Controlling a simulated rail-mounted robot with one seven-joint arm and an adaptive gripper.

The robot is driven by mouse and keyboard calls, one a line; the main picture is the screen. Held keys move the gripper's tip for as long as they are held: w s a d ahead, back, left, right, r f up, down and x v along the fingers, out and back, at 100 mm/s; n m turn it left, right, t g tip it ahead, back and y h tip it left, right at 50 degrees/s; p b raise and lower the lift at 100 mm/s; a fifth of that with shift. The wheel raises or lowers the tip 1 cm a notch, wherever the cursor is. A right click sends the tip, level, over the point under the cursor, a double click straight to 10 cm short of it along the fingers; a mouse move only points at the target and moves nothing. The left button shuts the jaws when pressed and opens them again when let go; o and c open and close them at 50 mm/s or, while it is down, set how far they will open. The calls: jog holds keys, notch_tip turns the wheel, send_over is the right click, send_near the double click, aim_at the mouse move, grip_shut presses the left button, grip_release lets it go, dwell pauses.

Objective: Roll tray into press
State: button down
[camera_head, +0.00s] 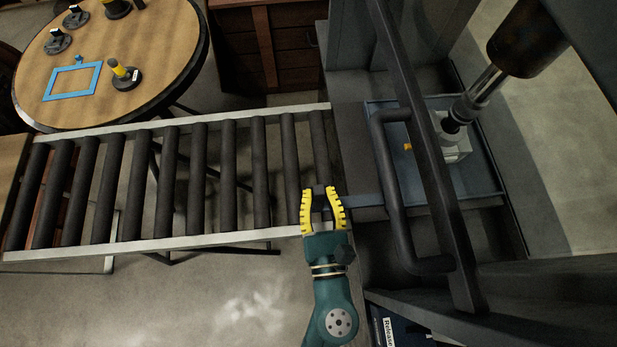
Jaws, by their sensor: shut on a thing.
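The blue-grey tray (482,194) lies within the press frame (440,190) on the right, with a pale block (458,150) and a small yellow part (407,147) on it. The press ram (470,100) comes down to the pale block; whether they touch is unclear. My gripper (320,190), with yellow fingers, is at the right end of the roller conveyor, left of the tray. It is shut on a small dark piece, seemingly the tray handle. A blue-grey strip (366,200) runs from beside the fingers toward the tray. The press's dark bars hide part of the tray.
The roller conveyor (180,238) is bare and runs left from the press. A round wooden table (160,70) at the upper left holds a blue frame (72,82) and several small parts. Thick dark press bars (432,150) stand close right of my gripper.

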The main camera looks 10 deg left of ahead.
jog(key=shift+d+f, duration=0.1)
dwell(0.3)
jog(key=c, duration=0.9)
grip_release()
jog(key=shift+w+d, duration=0.15)
jog(key=shift+w, duration=0.05)
jog(key=shift+s, duration=0.1)
jog(key=shift+a+v, duration=0.2)
jog(key=shift+v, duration=5.7)
jog(key=shift+s, duration=0.15)
